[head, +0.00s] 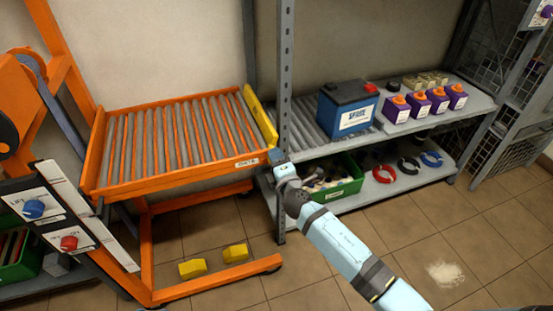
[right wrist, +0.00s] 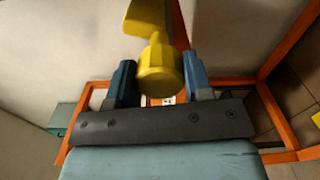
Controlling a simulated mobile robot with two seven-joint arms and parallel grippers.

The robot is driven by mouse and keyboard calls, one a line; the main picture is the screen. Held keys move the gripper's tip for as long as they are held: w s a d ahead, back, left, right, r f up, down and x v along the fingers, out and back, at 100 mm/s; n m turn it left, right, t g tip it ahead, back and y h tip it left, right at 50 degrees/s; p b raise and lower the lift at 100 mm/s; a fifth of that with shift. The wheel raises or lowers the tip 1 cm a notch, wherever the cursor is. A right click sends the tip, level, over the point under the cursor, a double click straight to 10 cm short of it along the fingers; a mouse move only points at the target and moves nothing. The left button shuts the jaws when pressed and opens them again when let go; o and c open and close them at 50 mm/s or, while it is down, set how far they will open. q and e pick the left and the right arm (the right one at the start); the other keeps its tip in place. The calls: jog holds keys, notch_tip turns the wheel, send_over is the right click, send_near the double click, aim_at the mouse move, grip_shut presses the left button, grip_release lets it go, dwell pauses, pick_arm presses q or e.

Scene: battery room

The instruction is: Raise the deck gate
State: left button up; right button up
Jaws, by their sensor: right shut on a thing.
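The yellow deck gate (head: 261,117) runs along the right end of the orange cart's roller deck (head: 130,180), beside the shelf. Its yellow knob (right wrist: 160,74) shows in the right wrist view, with a yellow plate (right wrist: 147,17) beyond it. My right gripper (head: 277,157) is at the deck's front right corner, by the gate's near end. In the right wrist view my right gripper (right wrist: 160,62) is shut on the knob, one finger on each side. The knob is hidden behind the gripper in the head view. My left gripper is not in view.
A blue battery (head: 347,105) and several purple bottles (head: 417,104) stand on the grey shelf. The shelf's upright post (head: 286,75) is close to my right gripper. Yellow blocks (head: 193,268) lie low by the cart frame. A control panel (head: 50,220) with blue and red knobs is at left.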

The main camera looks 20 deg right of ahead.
jog(key=shift+w+r+n+p, duration=0.15)
jog(key=shift+n+p, duration=0.3)
jog(key=shift+n, duration=1.35)
jog(key=o, duration=0.9)
jog(key=s, duration=1.4)
jog(key=shift+d+p, duration=0.25)
jog(key=shift+p, duration=0.1)
